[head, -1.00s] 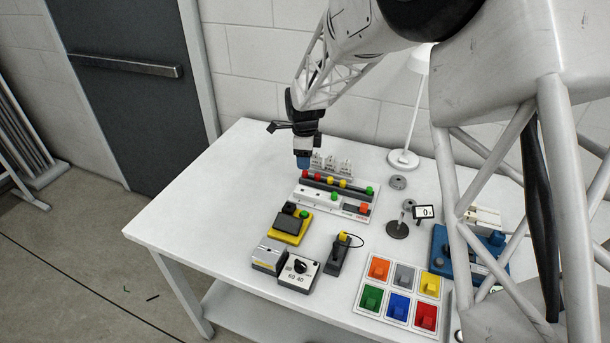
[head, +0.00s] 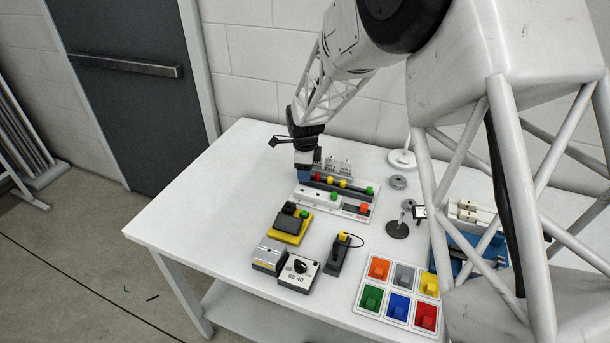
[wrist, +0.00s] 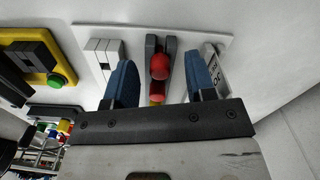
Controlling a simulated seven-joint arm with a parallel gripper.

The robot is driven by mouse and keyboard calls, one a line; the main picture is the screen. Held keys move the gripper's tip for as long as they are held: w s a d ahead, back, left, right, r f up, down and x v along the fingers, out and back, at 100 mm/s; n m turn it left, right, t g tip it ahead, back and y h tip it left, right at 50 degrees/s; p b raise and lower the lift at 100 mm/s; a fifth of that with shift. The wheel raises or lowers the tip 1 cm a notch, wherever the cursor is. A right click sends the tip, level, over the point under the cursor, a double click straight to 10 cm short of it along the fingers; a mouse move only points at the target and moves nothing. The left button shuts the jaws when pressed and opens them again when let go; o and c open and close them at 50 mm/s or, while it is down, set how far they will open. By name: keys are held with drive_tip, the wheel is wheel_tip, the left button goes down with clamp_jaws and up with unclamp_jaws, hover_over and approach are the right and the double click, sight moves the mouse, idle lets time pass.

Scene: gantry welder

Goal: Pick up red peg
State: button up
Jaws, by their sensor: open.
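A dark rail (head: 355,188) on the white board holds a row of coloured round-topped pegs. In the wrist view a red peg (wrist: 160,66) stands at the near end of the rail, between my two blue fingers. A second red piece (wrist: 156,87) shows just behind it. In the head view one red peg (head: 317,177) is visible right beside my gripper (head: 304,176), which hides the end of the row. My gripper is open and points down over the left end of the rail. The fingers look apart from the peg on both sides.
Yellow pegs (head: 330,180) and a green peg (head: 369,190) stand further along the rail. A yellow box (head: 289,229) sits in front. The table's left part (head: 215,205) is clear.

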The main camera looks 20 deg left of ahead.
drive_tip(key=shift+c, duration=0.4)
clamp_jaws()
drive_tip(key=shift+r, duration=0.15)
drive_tip(key=shift+r, duration=0.85)
drive_tip(key=shift+s+d+r, duration=0.15)
drive_tip(key=shift+s+r, duration=0.1)
drive_tip(key=shift+r, duration=0.6)
drive_tip(key=s+d+r, duration=0.1)
drive_tip(key=s+d, duration=0.8)
drive_tip(key=s, duration=0.3)
drive_tip(key=shift+s+r, duration=0.15)
drive_tip(key=shift+s, duration=0.2)
drive_tip(key=shift+w+a, duration=0.1)
drive_tip(key=w+a+r, duration=0.2)
drive_tip(key=w, duration=0.5)
drive_tip(key=shift+a+r, duration=0.15)
drive_tip(key=shift+a, duration=0.15)
